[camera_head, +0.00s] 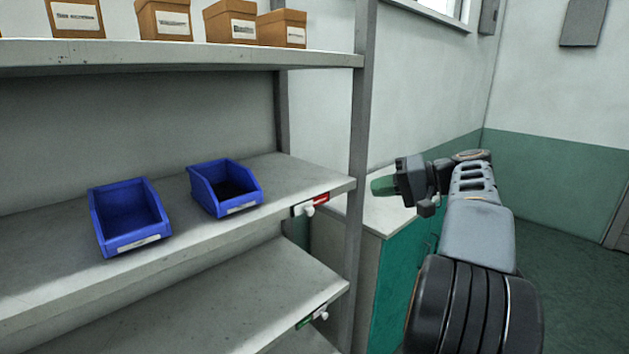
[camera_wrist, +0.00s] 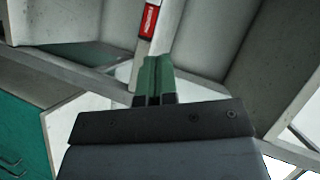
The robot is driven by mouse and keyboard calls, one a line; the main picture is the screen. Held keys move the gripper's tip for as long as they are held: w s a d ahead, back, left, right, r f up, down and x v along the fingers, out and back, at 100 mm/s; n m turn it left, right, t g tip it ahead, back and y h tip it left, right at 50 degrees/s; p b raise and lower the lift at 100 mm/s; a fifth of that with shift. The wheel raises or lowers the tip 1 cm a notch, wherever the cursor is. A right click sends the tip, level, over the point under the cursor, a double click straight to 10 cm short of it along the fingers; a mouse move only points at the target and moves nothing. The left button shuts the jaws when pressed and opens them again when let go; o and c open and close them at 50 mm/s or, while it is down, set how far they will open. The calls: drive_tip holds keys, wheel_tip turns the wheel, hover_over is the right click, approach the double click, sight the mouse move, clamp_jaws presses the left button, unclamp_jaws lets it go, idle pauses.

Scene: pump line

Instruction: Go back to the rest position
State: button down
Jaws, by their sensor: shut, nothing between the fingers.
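My gripper (camera_head: 383,186) is raised in front of the white-topped cabinet, to the right of the shelf post, in the head view. Its green fingers are together and hold nothing; they also show closed in the wrist view (camera_wrist: 154,80). The fingers point left toward the shelf rack. In the wrist view, a red label (camera_wrist: 148,21) on a pale strip lies beyond the fingertips. I cannot tell how far the fingers are from it.
Two blue bins (camera_head: 129,217) (camera_head: 226,187) sit on the middle shelf (camera_head: 300,172). Several cardboard boxes (camera_head: 163,20) stand on the upper shelf. The shelf post (camera_head: 361,120) and the teal-fronted cabinet (camera_head: 397,270) are near my arm. Floor at the right (camera_head: 575,225) is clear.

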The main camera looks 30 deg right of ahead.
wheel_tip(320, 180, down, 16)
drive_tip(key=s+a+m+g+h, duration=0.2)
drive_tip(key=a+m+g+h, duration=0.15)
drive_tip(key=m+h, duration=0.2)
drive_tip(key=s+a+f+n+h, duration=0.1)
drive_tip(key=s+a+f+n, duration=0.1)
drive_tip(key=a, duration=0.4)
drive_tip(key=s+a+f+n+g+h, duration=0.1)
drive_tip(key=s+a+f+n+h, duration=0.1)
drive_tip(key=a+n, duration=0.3)
drive_tip(key=s+a+f+n+g+h, duration=0.1)
drive_tip(key=s+a+f+n, duration=0.2)
drive_tip(key=a, duration=0.4)
drive_tip(key=shift+s+a+f+n+h, duration=0.35)
drive_tip(key=shift+s+a, duration=0.05)
drive_tip(key=shift+s, duration=0.35)
drive_tip(key=shift+g, duration=0.25)
